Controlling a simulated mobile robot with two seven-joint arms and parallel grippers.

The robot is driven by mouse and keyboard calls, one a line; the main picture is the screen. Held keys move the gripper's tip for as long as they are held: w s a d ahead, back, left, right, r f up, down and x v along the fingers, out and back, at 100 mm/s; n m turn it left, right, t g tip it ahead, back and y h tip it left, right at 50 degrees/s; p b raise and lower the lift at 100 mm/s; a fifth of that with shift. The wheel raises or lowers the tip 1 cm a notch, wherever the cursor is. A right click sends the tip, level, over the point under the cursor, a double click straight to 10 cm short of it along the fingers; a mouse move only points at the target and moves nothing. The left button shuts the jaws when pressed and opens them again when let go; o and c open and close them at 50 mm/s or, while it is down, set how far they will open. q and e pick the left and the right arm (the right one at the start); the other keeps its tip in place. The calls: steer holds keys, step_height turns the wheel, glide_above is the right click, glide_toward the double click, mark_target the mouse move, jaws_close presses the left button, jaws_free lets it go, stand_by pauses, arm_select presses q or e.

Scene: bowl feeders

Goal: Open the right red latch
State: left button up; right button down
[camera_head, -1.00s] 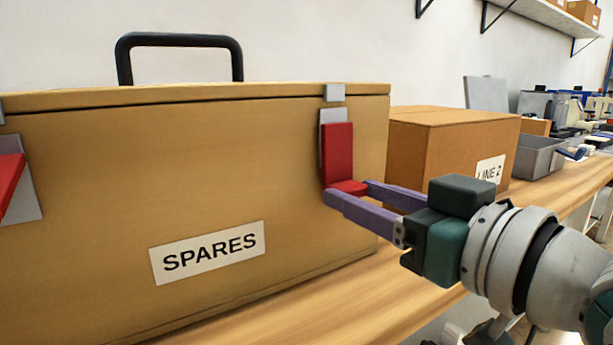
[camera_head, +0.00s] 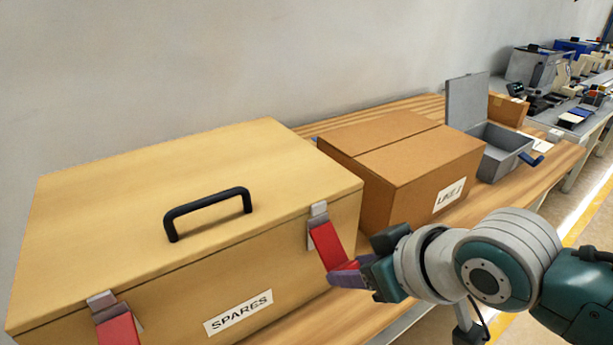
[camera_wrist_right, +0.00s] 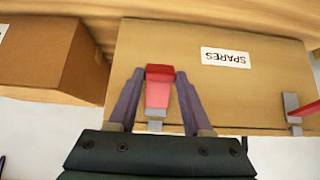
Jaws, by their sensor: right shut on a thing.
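The tan SPARES case (camera_head: 120,180) stands on the wooden bench with its lid down. Its right red latch (camera_head: 326,244) hangs from a grey hinge at the lid's front edge, its lower end tilted out from the case front. My right gripper (camera_head: 347,276) is shut on this latch's lower lip. In the right wrist view the latch (camera_wrist_right: 158,93) sits between the two purple fingers of my right gripper (camera_wrist_right: 160,78). The left red latch (camera_head: 118,330) also stands out from its grey plate, partly cut off by the frame. My left gripper is not in view.
A brown LINE 2 carton (camera_head: 400,165) stands close to the right of the case, behind my right gripper. An open grey box (camera_head: 500,150) is farther along the bench. A black handle (camera_head: 208,210) stands up from the case lid.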

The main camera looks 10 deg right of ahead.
mark_target(347, 265)
step_height(347, 265, up, 2)
steer(key=g+p, duration=0.2)
steer(key=p, duration=0.1)
steer(key=shift+w+r+h, duration=0.1)
steer(key=shift+r+h, duration=0.15)
steer(key=shift+h, duration=0.15)
arm_select(q)
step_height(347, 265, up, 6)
steer(key=p, duration=0.1)
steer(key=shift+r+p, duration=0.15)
steer(key=shift+p, duration=0.2)
arm_select(e)
steer(key=shift+w+a+r+g+h, duration=0.1)
steer(key=shift+r+g+h, duration=0.2)
steer(key=shift+g, duration=0.45)
steer(key=shift+r+g+h, duration=0.2)
steer(key=shift+r+g, duration=0.1)
steer(key=shift+g, duration=0.45)
steer(key=shift+c, duration=1.6)
jaws_free()
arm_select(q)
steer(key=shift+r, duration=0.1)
arm_select(e)
steer(key=shift+r, duration=0.1)
